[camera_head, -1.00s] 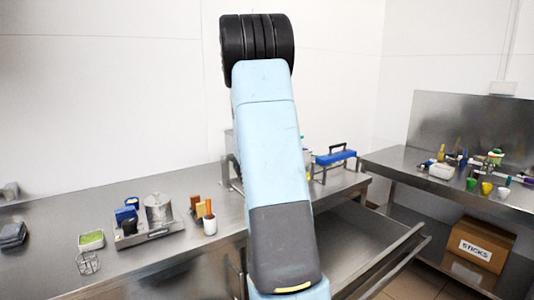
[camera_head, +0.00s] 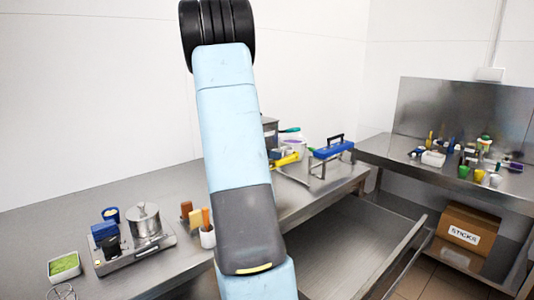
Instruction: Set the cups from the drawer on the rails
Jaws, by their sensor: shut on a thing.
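The open steel drawer (camera_head: 345,245) under the bench shows at the lower right; its visible floor looks bare. My light blue arm hides its left side. Small coloured cups stand on the right-hand table, among them a green one (camera_head: 463,171) and a yellow one (camera_head: 479,176). I cannot make out which parts are the rails. A low metal frame (camera_head: 316,169) on the bench has a blue handled block (camera_head: 333,149) on it. My gripper is out of view; only my arm's links show.
A STICKS box (camera_head: 467,230) sits on the right table's lower shelf.

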